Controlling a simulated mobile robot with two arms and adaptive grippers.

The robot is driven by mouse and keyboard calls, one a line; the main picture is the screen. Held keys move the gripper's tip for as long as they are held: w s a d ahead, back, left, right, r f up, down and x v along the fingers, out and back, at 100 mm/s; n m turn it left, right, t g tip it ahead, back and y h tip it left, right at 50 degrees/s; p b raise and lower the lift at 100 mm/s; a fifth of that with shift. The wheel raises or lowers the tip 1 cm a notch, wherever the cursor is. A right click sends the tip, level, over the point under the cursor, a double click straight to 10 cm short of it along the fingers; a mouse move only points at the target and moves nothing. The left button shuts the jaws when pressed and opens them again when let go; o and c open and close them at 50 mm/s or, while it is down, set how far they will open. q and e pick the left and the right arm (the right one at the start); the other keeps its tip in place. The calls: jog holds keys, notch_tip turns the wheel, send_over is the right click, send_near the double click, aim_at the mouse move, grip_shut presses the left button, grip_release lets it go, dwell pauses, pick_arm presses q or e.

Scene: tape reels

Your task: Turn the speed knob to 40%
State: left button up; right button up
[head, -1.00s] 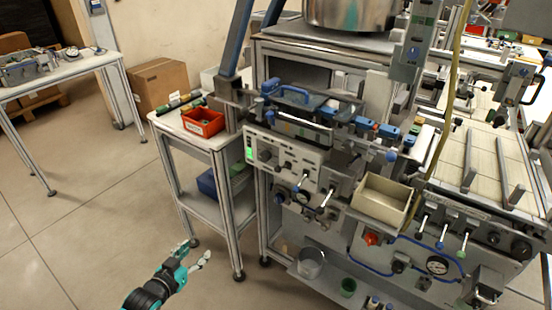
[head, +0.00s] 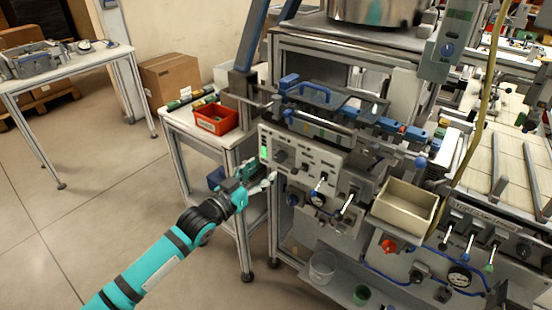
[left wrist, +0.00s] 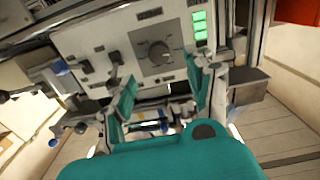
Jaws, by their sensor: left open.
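The speed knob (left wrist: 158,52), a dark round dial on a square dark plate, is on the pale control panel (left wrist: 95,38) in the left wrist view. In the head view the knob (head: 281,155) is near the panel's left end, beside a lit green display (head: 264,151). My left gripper (head: 264,177) is open, just left of and below the panel. In the left wrist view its two teal fingers (left wrist: 160,85) stand apart below the knob, one on each side, and touch nothing that I can make out. The knob's pointer setting is too small to read. My right gripper is not in view.
Toggle levers (head: 320,182) stick out of the panel beside the knob. A side table with a red bin (head: 215,118) stands left of the machine. A beige tray (head: 404,206) sits at the right. Open floor lies at the left.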

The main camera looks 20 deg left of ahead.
aim_at(279, 159)
pick_arm(q)
jog(key=x, duration=0.7)
jog(key=shift+f, duration=0.1)
grip_shut()
jog(key=shift+m, duration=0.4)
jog(key=m+p, duration=0.1)
jog(key=m, duration=0.3)
jog(key=shift+m, duration=0.3)
jog(key=m, duration=0.5)
jog(key=shift+d, duration=0.1)
jog(key=shift+f, duration=0.1)
